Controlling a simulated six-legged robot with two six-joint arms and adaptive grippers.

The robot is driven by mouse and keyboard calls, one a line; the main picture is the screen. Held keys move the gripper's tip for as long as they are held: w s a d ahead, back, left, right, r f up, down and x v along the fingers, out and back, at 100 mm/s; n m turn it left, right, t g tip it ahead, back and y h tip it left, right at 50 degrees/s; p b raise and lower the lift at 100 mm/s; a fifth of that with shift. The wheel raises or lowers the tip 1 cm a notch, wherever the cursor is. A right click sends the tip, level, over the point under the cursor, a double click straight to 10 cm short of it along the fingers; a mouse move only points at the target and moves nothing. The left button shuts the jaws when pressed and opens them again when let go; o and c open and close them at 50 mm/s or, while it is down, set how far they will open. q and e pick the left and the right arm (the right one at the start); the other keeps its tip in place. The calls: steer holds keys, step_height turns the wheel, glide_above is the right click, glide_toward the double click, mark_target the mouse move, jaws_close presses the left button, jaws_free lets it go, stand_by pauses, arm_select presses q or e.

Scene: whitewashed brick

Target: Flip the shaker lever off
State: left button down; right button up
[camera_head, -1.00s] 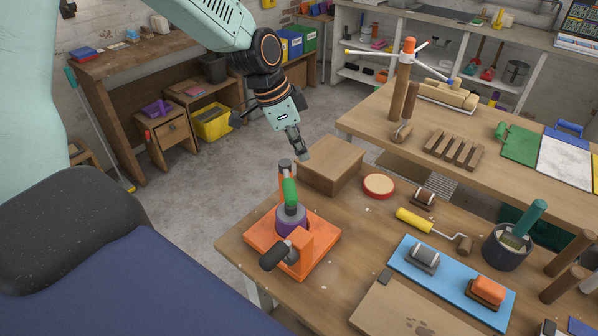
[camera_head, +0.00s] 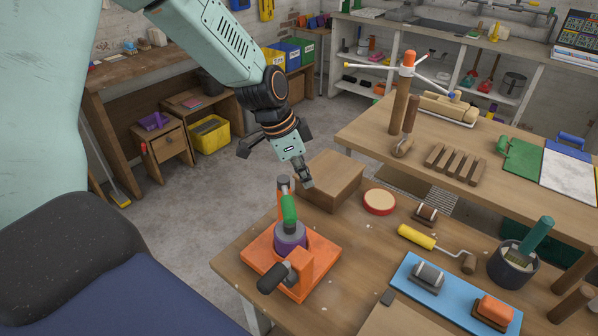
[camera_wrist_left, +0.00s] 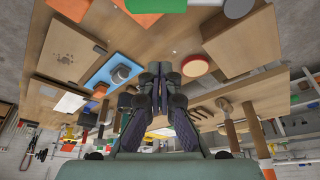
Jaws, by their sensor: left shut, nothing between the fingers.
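The shaker stands near the bench's left corner in the head view. It has an orange base (camera_head: 324,251), a purple and grey round body (camera_head: 291,236) and a green upright part (camera_head: 289,207) with a grey top. A lever with a black grip (camera_head: 272,278) sticks out from the orange block at its front. My left gripper (camera_head: 307,184) is shut and empty, pointing down above and behind the shaker, in front of the wooden box. It touches no part of the shaker. Its closed fingers (camera_wrist_left: 160,70) show in the left wrist view. My right gripper is not in view.
A wooden box (camera_head: 333,180) is close to the left gripper. A red-rimmed disc (camera_head: 380,201), a yellow-handled roller (camera_head: 416,237), a blue mat (camera_head: 449,302) and a dark pot (camera_head: 513,264) lie to the right. Bare bench lies between the shaker and the roller.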

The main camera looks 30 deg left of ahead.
mark_target(286, 199)
arm_select(q)
steer(key=f, duration=0.2)
steer(key=f+p, duration=0.1)
steer(key=f, duration=0.1)
steer(key=s+a+f, duration=0.1)
steer(key=f, duration=0.1)
steer(key=shift+s, duration=0.3)
steer(key=shift+w+a+f, duration=0.1)
steer(key=shift+a, duration=0.1)
stand_by(0.3)
